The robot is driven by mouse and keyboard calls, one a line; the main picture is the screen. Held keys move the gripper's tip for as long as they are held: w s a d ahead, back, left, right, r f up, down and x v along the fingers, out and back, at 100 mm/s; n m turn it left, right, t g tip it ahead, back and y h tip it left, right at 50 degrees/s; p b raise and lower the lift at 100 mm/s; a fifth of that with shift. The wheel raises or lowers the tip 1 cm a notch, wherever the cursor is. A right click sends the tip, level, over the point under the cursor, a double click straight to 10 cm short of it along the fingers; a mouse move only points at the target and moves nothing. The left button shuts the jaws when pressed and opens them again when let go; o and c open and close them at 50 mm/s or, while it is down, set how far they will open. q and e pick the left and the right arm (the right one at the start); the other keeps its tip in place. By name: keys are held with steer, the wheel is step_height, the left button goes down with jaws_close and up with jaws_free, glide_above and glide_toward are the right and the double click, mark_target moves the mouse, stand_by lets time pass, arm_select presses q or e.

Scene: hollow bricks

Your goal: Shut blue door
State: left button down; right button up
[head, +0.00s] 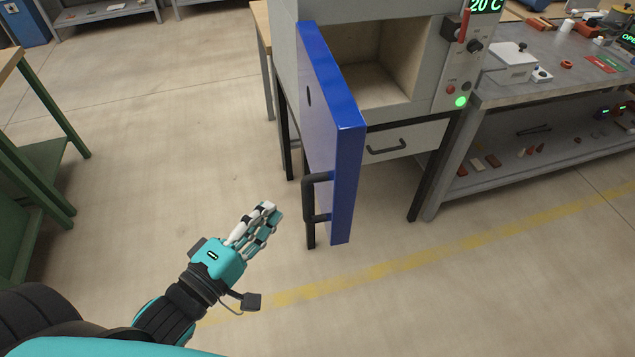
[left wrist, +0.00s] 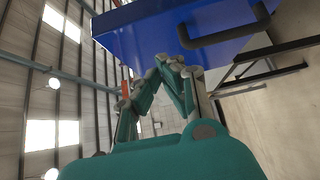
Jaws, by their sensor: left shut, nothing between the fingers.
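The blue door (head: 347,150) of a grey kiln-like oven (head: 364,20) stands wide open, swung out toward me. Its dark handle (head: 311,197) is on the outer, left face near the free edge. My left gripper (head: 268,209) is shut and empty, a little to the left of the handle and apart from it in the head view. In the left wrist view the blue door (left wrist: 165,38) and its handle (left wrist: 225,35) show beyond the shut fingers (left wrist: 178,65). My right gripper is not in view.
A grey workbench (head: 540,88) with tools and small parts stands right of the oven. A green-framed table (head: 62,115) is at the left. The floor (head: 190,130) between them is clear. A drawer (head: 405,142) with a handle sits below the oven chamber.

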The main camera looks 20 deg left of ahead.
arm_select(q)
steer(key=p, duration=0.4)
glide_toward(330, 164)
steer(key=w+a, duration=0.2)
steer(key=w, duration=0.1)
steer(key=w+d, duration=0.2)
steer(key=d, duration=0.1)
steer(key=shift+d+f+p, duration=0.1)
steer(key=shift+d+p, duration=0.05)
steer(key=shift+p, duration=0.25)
